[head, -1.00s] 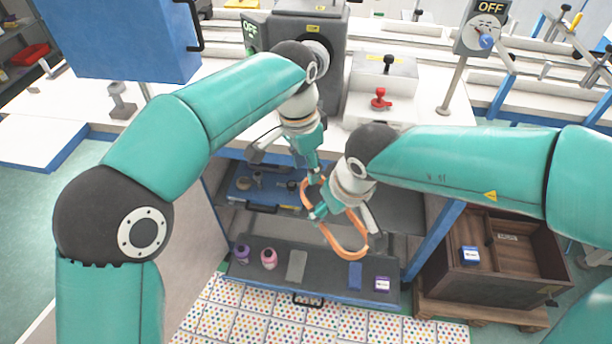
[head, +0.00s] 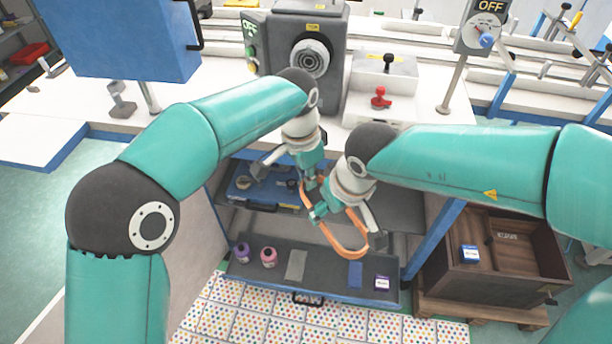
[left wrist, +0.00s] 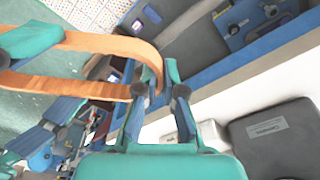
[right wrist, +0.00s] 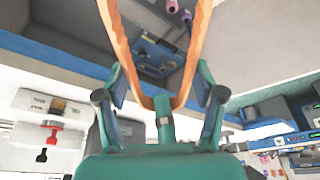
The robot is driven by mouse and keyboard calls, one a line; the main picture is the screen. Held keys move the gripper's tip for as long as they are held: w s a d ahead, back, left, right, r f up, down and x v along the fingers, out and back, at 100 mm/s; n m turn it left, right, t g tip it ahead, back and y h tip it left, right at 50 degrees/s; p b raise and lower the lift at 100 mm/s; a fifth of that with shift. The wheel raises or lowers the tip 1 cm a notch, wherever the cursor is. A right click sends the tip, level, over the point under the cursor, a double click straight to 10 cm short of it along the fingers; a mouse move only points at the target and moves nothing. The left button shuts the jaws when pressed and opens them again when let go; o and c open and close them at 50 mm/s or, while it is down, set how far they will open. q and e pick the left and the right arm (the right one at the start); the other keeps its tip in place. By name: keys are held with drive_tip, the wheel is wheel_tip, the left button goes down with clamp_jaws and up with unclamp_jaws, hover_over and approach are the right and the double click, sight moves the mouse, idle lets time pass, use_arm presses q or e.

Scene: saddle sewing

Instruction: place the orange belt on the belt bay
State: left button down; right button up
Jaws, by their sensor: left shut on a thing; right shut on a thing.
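The orange belt (head: 345,249) is a closed loop hanging in the air above the open drawer in the head view. My left gripper (head: 308,183) is shut on the belt's upper end; the belt (left wrist: 95,48) also crosses to its fingers in the left wrist view. My right gripper (head: 318,211) is shut on the belt just below and to the right of the left one. In the right wrist view the belt (right wrist: 120,40) runs in a U down to this gripper. No part is clearly marked as the belt bay; a dark grey machine (head: 282,35) with a round spindle (head: 310,58) stands behind my arms.
The pulled-out drawer (head: 325,275) holds bottles and small boxes. A blue upper tray (head: 262,195) sits behind it. A box with red and black levers (head: 384,75) stands right of the machine. A brown crate (head: 498,270) stands at lower right. The white bench is partly clear.

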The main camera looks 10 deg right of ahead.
drive_tip(key=o, duration=1.2)
drive_tip(key=shift+o, duration=0.2)
